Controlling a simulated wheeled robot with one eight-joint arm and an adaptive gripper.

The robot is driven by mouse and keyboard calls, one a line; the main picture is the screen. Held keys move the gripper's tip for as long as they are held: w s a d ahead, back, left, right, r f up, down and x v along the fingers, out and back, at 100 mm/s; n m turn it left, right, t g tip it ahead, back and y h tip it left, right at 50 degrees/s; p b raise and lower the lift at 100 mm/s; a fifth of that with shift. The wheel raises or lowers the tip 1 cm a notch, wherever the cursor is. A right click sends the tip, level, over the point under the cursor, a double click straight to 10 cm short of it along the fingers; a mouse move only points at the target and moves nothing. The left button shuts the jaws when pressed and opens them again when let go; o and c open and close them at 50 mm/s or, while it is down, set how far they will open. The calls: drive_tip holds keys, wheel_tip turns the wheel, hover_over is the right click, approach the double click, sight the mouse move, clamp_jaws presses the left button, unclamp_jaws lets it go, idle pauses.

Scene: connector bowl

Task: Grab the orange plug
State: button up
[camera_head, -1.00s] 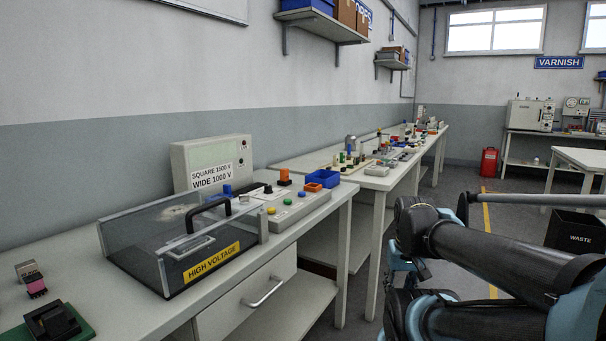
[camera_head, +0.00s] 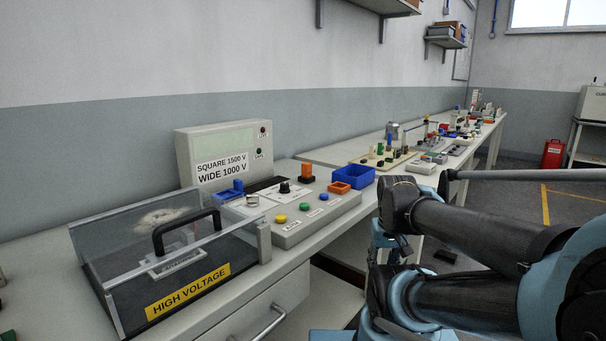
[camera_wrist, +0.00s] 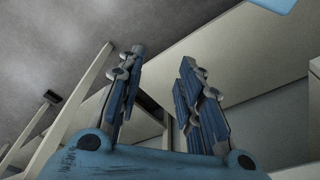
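An upright orange plug (camera_head: 307,171) stands on the light grey control panel (camera_head: 318,213), behind the coloured buttons. A low orange open tray (camera_head: 339,188) sits to its right at the panel's end, beside a blue bin (camera_head: 354,176). My gripper (camera_wrist: 156,95) shows in the wrist view with its two blue-padded fingers spread apart and nothing between them. The plug is not in the wrist view. In the head view my arm is folded at the right, away from the plug, and the gripper's fingers cannot be made out there.
A clear-lidded high-voltage box (camera_head: 170,265) with a black handle stands at the front of the bench, left of the panel. A grey meter box (camera_head: 222,155) stands behind. More benches with small parts (camera_head: 385,155) run back along the wall.

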drive_tip(key=shift+o, duration=1.8)
drive_tip(key=shift+a+r, duration=0.2)
drive_tip(key=shift+r, duration=1)
wheel_tip(320, 180, up, 32)
drive_tip(key=n+g, duration=0.2)
drive_tip(key=n, duration=0.8)
hover_over(307, 163)
drive_tip(key=f, duration=1)
drive_tip(key=shift+w+f, duration=0.15)
drive_tip(key=shift+w, duration=0.15)
drive_tip(key=shift+s+f, duration=0.15)
drive_tip(key=shift+f, duration=2.8)
drive_tip(key=shift+c, duration=0.3)
